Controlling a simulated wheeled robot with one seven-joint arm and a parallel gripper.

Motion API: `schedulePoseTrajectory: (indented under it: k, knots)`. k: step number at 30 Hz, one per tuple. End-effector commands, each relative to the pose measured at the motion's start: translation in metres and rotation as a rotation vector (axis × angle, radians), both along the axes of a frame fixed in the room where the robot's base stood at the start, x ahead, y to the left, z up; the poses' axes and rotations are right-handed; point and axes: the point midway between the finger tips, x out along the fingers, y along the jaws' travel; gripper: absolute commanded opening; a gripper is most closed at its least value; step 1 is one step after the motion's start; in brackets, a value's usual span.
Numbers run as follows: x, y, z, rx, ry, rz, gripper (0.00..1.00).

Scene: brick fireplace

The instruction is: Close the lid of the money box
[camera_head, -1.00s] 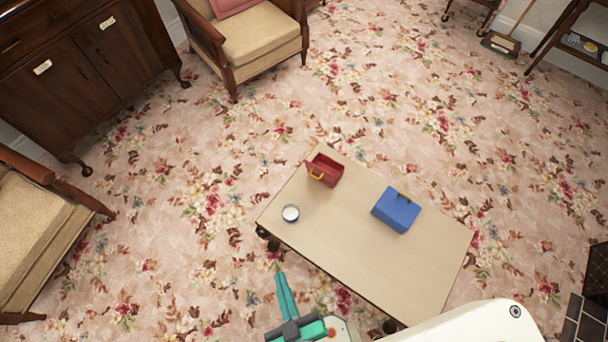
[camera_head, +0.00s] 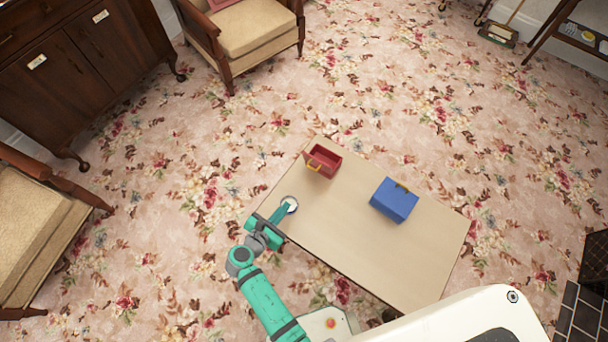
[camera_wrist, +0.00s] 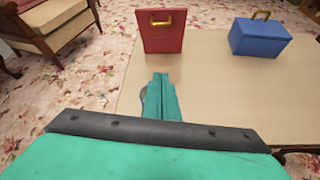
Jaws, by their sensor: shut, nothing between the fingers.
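The red money box (camera_head: 325,162) stands on the table (camera_head: 345,200) near its far left end. In the head view I look into its red interior, so it is open. Its lid with the yellow handle (camera_head: 313,164) is on the side toward my gripper. In the wrist view the lid (camera_wrist: 163,33) faces me as a raised red panel. My gripper (camera_head: 288,207) is shut and empty, over the table's near left edge, apart from the box and pointing at it. The closed fingertips (camera_wrist: 160,78) show below the box in the wrist view.
A closed blue box (camera_head: 394,200) with a yellow handle stands to the right, also in the wrist view (camera_wrist: 259,38). A small round silver item (camera_head: 290,203) is partly hidden by my fingers. The tabletop between the boxes is clear. An armchair (camera_head: 245,35) stands beyond.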

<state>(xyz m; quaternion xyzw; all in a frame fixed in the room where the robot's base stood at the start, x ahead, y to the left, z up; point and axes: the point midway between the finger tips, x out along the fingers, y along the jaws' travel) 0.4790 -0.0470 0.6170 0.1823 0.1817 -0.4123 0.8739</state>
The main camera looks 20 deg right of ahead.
Motion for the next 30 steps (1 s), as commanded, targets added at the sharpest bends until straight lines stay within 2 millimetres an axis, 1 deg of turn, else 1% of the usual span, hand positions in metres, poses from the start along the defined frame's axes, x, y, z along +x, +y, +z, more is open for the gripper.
schedulePoseTrajectory:
  k: [1, 3, 6, 8, 14, 24, 26, 30]
  knots:
    - [0.011, 0.000, 0.007, -0.054, 0.018, 0.000, 0.00]
    - [0.018, -0.002, 0.014, -0.114, 0.043, -0.002, 0.00]
    - [0.023, -0.004, 0.021, -0.161, 0.062, -0.006, 0.00]
    - [0.026, -0.006, 0.021, -0.174, 0.067, -0.007, 0.00]
    - [0.038, -0.023, 0.013, -0.177, 0.070, -0.008, 0.00]
    - [0.074, -0.069, -0.012, -0.174, 0.068, -0.009, 0.00]
    - [0.080, -0.076, -0.015, -0.174, 0.068, -0.006, 0.00]
    - [0.091, -0.091, -0.009, -0.173, 0.066, -0.006, 0.00]
